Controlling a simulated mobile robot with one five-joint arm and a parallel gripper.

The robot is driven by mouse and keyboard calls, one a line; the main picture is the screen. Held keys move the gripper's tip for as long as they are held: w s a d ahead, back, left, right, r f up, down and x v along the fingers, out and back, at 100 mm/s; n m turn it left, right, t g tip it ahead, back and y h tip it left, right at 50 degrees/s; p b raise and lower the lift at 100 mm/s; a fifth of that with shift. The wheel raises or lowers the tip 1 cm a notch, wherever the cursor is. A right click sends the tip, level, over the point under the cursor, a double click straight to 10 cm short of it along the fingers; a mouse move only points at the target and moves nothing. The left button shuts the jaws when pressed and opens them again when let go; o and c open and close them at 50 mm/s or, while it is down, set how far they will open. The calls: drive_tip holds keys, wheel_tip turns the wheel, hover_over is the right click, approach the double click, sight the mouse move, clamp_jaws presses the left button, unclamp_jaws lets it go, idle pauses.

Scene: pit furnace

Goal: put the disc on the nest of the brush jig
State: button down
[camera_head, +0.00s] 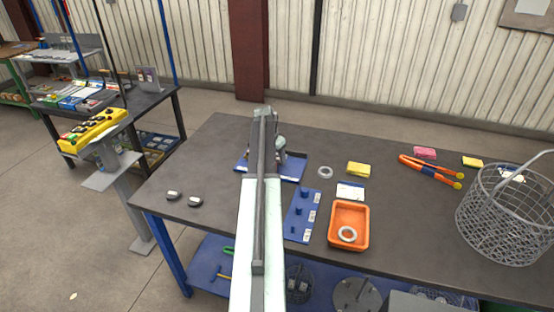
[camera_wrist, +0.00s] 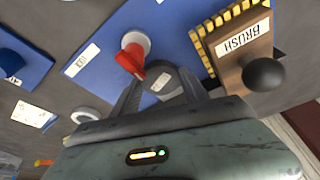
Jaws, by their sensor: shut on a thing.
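My gripper (camera_wrist: 160,76) is shut on a dark grey disc (camera_wrist: 166,86) with a small pale label, in the wrist view. The brush jig has a blue base plate (camera_wrist: 98,62), a red-handled part (camera_wrist: 133,52) on a pale round foot, and a block labelled BRUSH (camera_wrist: 235,45) with a black ball knob. The disc is over the blue plate, close beside the red part; I cannot tell whether it touches anything below. The nest is not clearly visible. In the head view my arm covers part of the jig plate (camera_head: 292,169).
A metal ring (camera_head: 325,172), yellow block (camera_head: 358,169), blue peg board (camera_head: 301,222) and orange tray (camera_head: 335,242) with another ring lie right of my arm. Orange-handled tool (camera_head: 425,167) and wire basket (camera_head: 505,220) are farther right. Two small dark items (camera_head: 195,202) lie left; table there is mostly clear.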

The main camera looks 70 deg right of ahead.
drive_tip(key=shift+f, duration=0.2)
drive_tip(key=c, duration=0.6)
unclamp_jaws()
drive_tip(key=shift+r, duration=0.1)
drive_tip(key=p+v, duration=1.1)
drive_tip(key=v, duration=0.1)
drive_tip(key=shift+r+p, duration=0.15)
drive_tip(key=shift+p, duration=0.15)
